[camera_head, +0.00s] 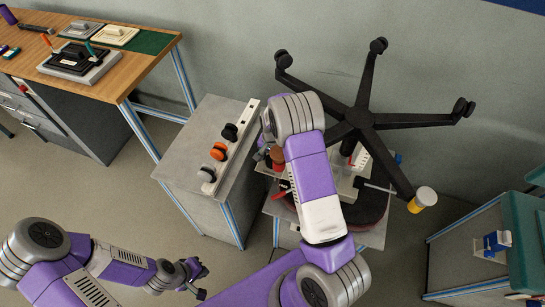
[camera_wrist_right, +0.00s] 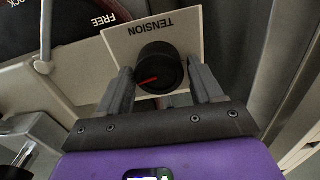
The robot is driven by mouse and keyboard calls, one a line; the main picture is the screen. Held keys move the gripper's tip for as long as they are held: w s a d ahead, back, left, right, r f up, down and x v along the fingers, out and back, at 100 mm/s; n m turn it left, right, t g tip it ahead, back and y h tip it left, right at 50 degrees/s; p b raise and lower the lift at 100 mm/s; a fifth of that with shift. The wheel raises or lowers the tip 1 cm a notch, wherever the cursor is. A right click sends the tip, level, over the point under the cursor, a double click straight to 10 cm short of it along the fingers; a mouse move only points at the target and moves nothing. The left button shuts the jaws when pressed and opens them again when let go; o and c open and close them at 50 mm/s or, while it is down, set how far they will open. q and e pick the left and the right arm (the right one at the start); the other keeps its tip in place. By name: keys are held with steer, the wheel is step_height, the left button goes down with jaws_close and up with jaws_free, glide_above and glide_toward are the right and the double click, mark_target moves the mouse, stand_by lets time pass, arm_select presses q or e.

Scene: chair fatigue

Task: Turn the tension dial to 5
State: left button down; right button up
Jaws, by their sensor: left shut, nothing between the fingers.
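The tension dial (camera_wrist_right: 160,72) is a round black knob with a red pointer line, in the right wrist view. It sits on a pale plate (camera_wrist_right: 180,35) marked TENSION, which reads upside down here. The red line points to the left in that view. My right gripper (camera_wrist_right: 160,82) is open, with one finger on each side of the dial; I cannot tell whether either finger touches it. No numbers on the dial are readable. In the head view my right arm hides the dial and the right gripper. My left gripper (camera_head: 198,284) is shut and empty, low over the floor.
An upturned chair base (camera_head: 362,118) with black legs stands behind my right arm. A grey cabinet (camera_head: 185,155) with several knobs is left of it. A wooden workbench (camera_head: 130,58) is at the upper left, and a green-topped unit (camera_head: 525,235) at the right. A FREE label (camera_wrist_right: 103,20) is near the dial.

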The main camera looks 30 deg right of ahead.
steer(key=shift+o, duration=0.9)
step_height(320, 180, up, 8)
steer(key=shift+f+p, duration=0.2)
steer(key=shift+p, duration=0.7)
steer(key=shift+s+f, duration=0.1)
steer(key=shift+s, duration=0.05)
